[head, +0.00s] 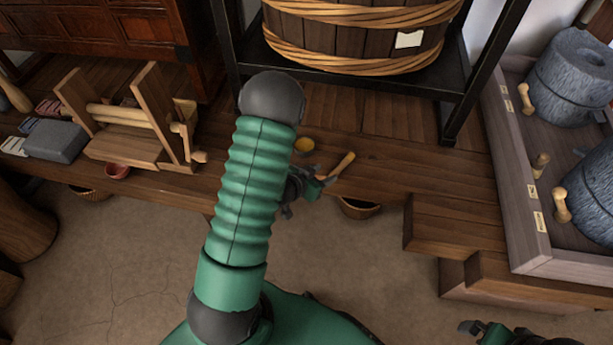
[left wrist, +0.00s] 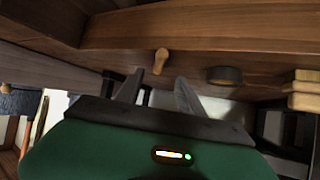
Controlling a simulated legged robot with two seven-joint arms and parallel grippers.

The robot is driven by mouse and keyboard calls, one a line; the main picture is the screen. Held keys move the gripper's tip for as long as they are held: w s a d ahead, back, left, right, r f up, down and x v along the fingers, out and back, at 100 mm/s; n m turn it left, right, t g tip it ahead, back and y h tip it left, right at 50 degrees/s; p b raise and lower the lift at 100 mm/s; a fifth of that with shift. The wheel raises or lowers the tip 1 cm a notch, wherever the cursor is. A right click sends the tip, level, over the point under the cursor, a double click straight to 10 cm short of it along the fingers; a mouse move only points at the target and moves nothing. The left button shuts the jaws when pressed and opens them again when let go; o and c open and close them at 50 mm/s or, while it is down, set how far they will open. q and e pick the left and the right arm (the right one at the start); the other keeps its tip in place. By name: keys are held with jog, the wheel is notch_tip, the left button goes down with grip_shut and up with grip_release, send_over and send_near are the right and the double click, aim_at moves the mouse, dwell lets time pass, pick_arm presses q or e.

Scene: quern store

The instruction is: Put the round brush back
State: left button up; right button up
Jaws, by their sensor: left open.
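My left gripper (head: 304,188) is partly hidden behind my own green arm at the bench's front edge in the head view. Its two dark fingers are apart and empty in the left wrist view (left wrist: 160,82). A light wooden handle (head: 343,163) lies just beyond it, its lower end close to the gripper. A rounded wooden piece (left wrist: 160,61) shows just past the gap between the fingertips; I cannot tell if it is the same thing. No bristles show, so I cannot identify the round brush. My right gripper (head: 471,328) is partly in view at the bottom right.
A basket (head: 358,208) is below the bench edge. A hooped tub (head: 350,45) stands on a black rack behind. A wooden frame (head: 125,145) stands left; a tray (head: 530,215) of grey stones stands right.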

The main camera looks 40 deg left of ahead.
pick_arm(q)
jog(key=p+v, duration=0.9)
jog(key=v, duration=0.4)
jog(key=w+d+r+g+y, duration=0.1)
jog(key=w+d+r+g, duration=0.3)
jog(key=w, duration=0.1)
jog(key=s+d+r+g+h, duration=0.1)
jog(key=s+d+r+g, duration=0.1)
jog(key=s+d+r, duration=0.4)
jog(key=s+d+r+g, duration=0.2)
jog(key=d+r+g, duration=0.1)
jog(key=d, duration=0.4)
jog(key=w+p+v, duration=0.2)
jog(key=p+v, duration=0.9)
jog(key=p, duration=0.1)
jog(key=w+r+p+v, duration=0.1)
jog(key=w+p+v, duration=0.1)
jog(key=p+v, duration=0.9)
jog(key=shift+w+a+r+p, duration=0.4)
jog(key=shift+w+a+p, duration=0.15)
jog(key=shift+p, duration=0.05)
